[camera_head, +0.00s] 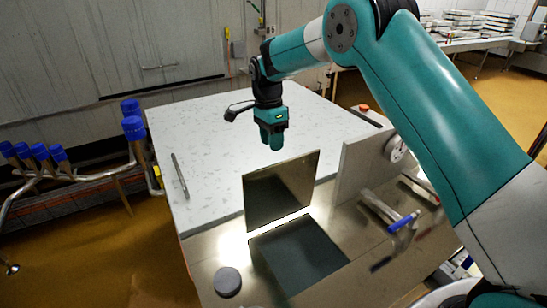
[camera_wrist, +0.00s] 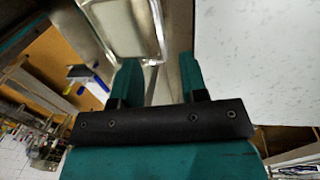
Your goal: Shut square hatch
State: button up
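The square hatch has a thin, shiny metal lid (camera_head: 280,192) standing nearly upright in the head view. It rises from the far edge of a dark square opening (camera_head: 302,254) in the metal worktop. My gripper (camera_head: 271,146) hangs pointing down, beyond and above the lid's top edge, apart from it. In the wrist view, the two teal fingers (camera_wrist: 158,75) are spread, with nothing held between them. A shiny metal panel (camera_wrist: 122,28) shows ahead of the fingers there; I cannot tell which part of the hatch it is.
A grey upright board (camera_head: 362,165) with a round dial stands right of the lid. A blue-handled tool (camera_head: 404,222) lies right of the opening, and a grey disc (camera_head: 228,281) lies left. The white slab (camera_head: 222,130) behind is mostly clear. Blue-capped pipes (camera_head: 133,127) stand left.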

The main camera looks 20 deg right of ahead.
aim_at(277, 187)
jog(key=f, duration=0.4)
jog(key=s+f+p, duration=0.1)
jog(key=f, duration=0.1)
jog(key=shift+d+f, duration=0.1)
jog(key=shift+f, duration=0.05)
jog(key=shift+c, duration=0.5)
grip_shut()
